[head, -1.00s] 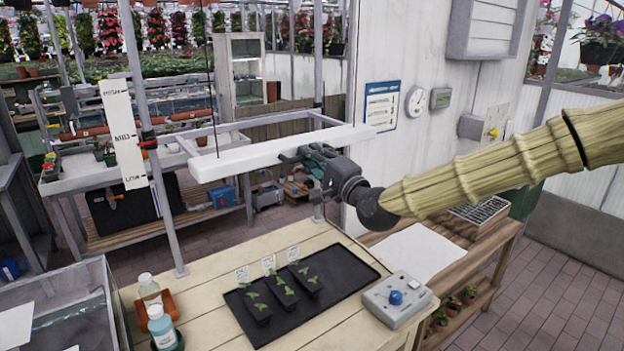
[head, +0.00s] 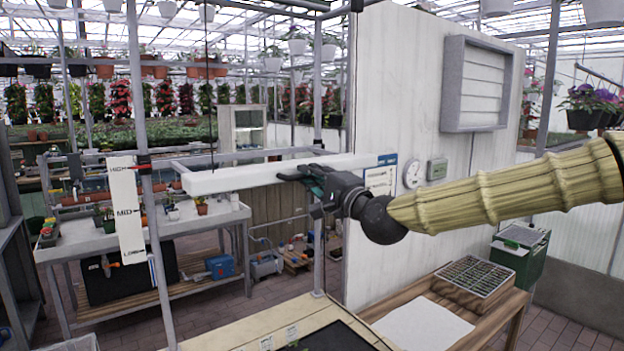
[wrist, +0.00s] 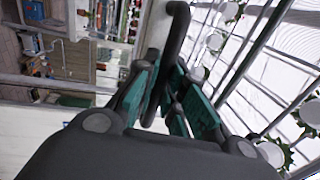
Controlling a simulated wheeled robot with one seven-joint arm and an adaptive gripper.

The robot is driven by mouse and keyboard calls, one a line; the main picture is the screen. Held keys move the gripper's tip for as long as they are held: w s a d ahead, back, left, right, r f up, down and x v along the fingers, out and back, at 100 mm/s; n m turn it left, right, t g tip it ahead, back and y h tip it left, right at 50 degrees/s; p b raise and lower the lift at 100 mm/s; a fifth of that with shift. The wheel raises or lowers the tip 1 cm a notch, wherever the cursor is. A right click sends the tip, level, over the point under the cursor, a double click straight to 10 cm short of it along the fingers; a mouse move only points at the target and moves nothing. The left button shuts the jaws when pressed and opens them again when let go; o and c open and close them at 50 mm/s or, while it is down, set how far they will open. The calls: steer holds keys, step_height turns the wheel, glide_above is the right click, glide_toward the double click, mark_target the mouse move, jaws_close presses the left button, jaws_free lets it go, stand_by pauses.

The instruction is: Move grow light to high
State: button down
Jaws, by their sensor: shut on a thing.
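The grow light (head: 250,176) is a long white bar on a grey frame, hanging from thin cables in the head view. In the wrist view the teal-padded fingers (wrist: 170,88) are close around a dark bar. A white height board (head: 126,212) marked HIGH, MID and LOW stands on the left. A red pointer (head: 141,167) on the post is level with the HIGH mark.
A grey post (head: 143,130) stands beside the height board. The wooden bench (head: 240,335) is below the light, its near part out of view. A white wall panel (head: 395,100) stands behind my arm, with a louvred vent (head: 478,83).

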steer(key=shift+r, duration=0.35)
steer(key=c, duration=1.5)
jaws_free()
steer(key=shift+f, duration=0.15)
steer(key=shift+s+d, duration=0.15)
steer(key=v, duration=1.1)
steer(key=shift+s+d+f, duration=0.1)
steer(key=shift+s+d, duration=0.05)
steer(key=shift+s, duration=0.1)
